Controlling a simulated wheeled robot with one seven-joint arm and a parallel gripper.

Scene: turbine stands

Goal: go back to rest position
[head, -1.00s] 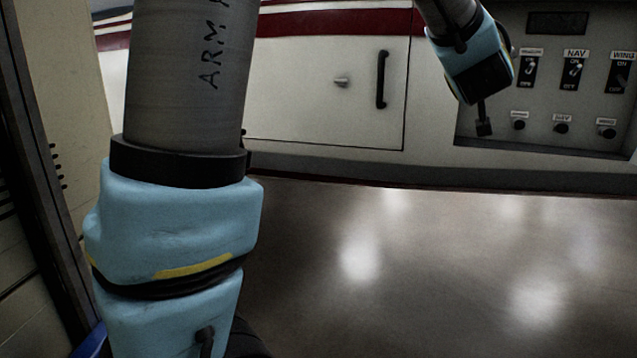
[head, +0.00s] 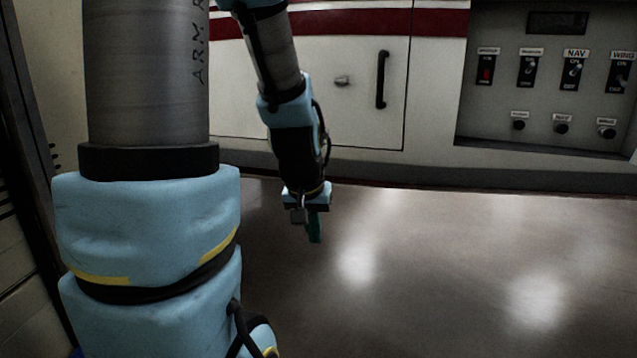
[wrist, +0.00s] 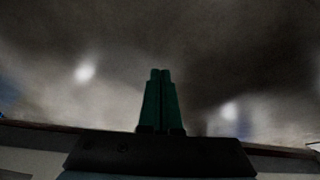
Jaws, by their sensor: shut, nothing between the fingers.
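My gripper (head: 315,228) hangs at the end of my arm in the middle of the head view, pointing down over the bare floor (head: 430,260). In the wrist view its two green fingers (wrist: 160,78) are pressed together with nothing between them. It is in front of the lower edge of the white and red panelled body (head: 300,90) and touches nothing that I can see. My large grey and blue arm links fill the left side of the head view and hide what is behind them.
A recessed control panel (head: 545,115) with labelled switches and knobs is at the upper right. A door with a black handle (head: 382,79) is left of it. A beige wall with a dark frame (head: 35,130) stands close at the left. The floor at the right is clear.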

